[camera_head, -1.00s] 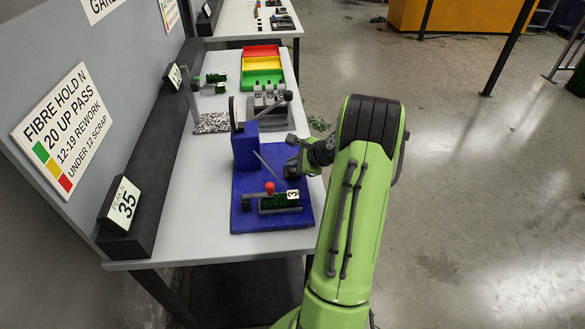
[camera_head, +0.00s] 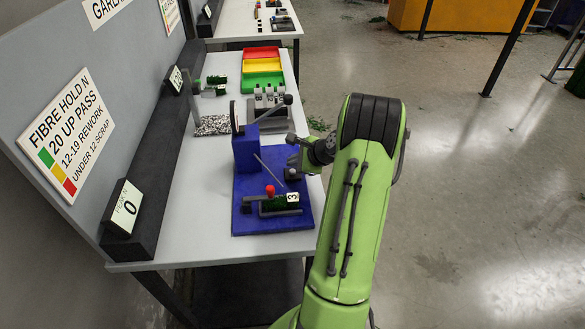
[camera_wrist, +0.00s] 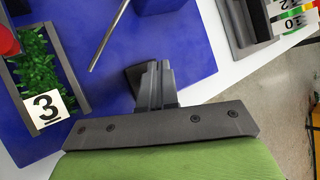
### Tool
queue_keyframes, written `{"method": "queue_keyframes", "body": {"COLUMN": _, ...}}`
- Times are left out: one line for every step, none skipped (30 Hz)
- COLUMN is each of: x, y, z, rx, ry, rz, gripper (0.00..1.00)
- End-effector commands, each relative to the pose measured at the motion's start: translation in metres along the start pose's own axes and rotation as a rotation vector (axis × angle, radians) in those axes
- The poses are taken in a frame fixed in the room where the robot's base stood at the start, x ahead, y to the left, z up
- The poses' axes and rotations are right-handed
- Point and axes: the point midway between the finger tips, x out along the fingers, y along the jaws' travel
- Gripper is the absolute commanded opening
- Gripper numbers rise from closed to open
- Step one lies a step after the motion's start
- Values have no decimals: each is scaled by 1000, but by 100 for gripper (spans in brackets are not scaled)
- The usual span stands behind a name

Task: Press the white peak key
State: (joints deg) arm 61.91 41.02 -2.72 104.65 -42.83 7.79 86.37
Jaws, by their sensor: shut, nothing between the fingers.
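My gripper (camera_head: 292,173) is shut and empty, low over the right part of the blue base (camera_head: 242,222). In the wrist view my shut fingers (camera_wrist: 155,85) show near a dark block on the blue surface; whether they touch it I cannot tell. I cannot pick out a white key in either view; it may be hidden by my gripper. The white peak display (camera_head: 124,208) at the near left reads 0.
A clamp with green fibre (camera_head: 280,203), a tag 3 and a red knob (camera_head: 270,190) stands at the near side of the base. A thin rod (camera_head: 268,170) slants beside my gripper. A blue block (camera_head: 246,150), grey rack and coloured trays (camera_head: 262,68) stand beyond.

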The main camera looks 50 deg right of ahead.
Motion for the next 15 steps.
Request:
{"method": "queue_keyframes", "body": {"x": 1, "y": 1, "z": -1, "rx": 0, "ry": 0, "rz": 0, "gripper": 0}}
{"method": "queue_keyframes", "body": {"x": 1, "y": 1, "z": -1, "rx": 0, "ry": 0, "rz": 0, "gripper": 0}}
{"method": "queue_keyframes", "body": {"x": 1, "y": 1, "z": -1, "rx": 0, "ry": 0, "rz": 0, "gripper": 0}}
{"method": "queue_keyframes", "body": {"x": 1, "y": 1, "z": -1, "rx": 0, "ry": 0, "rz": 0, "gripper": 0}}
{"method": "queue_keyframes", "body": {"x": 0, "y": 0, "z": 0, "rx": 0, "ry": 0, "rz": 0, "gripper": 0}}
{"method": "queue_keyframes", "body": {"x": -1, "y": -1, "z": 0, "rx": 0, "ry": 0, "rz": 0, "gripper": 0}}
{"method": "queue_keyframes", "body": {"x": -2, "y": -2, "z": 2, "rx": 0, "ry": 0, "rz": 0, "gripper": 0}}
{"method": "queue_keyframes", "body": {"x": -4, "y": -3, "z": 3, "rx": 0, "ry": 0, "rz": 0, "gripper": 0}}
{"method": "queue_keyframes", "body": {"x": -7, "y": -5, "z": 5, "rx": 0, "ry": 0, "rz": 0, "gripper": 0}}
{"method": "queue_keyframes", "body": {"x": -10, "y": -7, "z": 7, "rx": 0, "ry": 0, "rz": -1, "gripper": 0}}
{"method": "queue_keyframes", "body": {"x": -12, "y": -9, "z": 9, "rx": 0, "ry": 0, "rz": -1, "gripper": 0}}
{"method": "queue_keyframes", "body": {"x": -15, "y": -11, "z": 11, "rx": 0, "ry": 0, "rz": -1, "gripper": 0}}
{"method": "queue_keyframes", "body": {"x": -18, "y": -13, "z": 13, "rx": 0, "ry": 0, "rz": -1, "gripper": 0}}
{"method": "queue_keyframes", "body": {"x": -20, "y": -15, "z": 14, "rx": 0, "ry": 0, "rz": -1, "gripper": 0}}
{"method": "queue_keyframes", "body": {"x": -23, "y": -17, "z": 16, "rx": 0, "ry": 0, "rz": -1, "gripper": 0}}
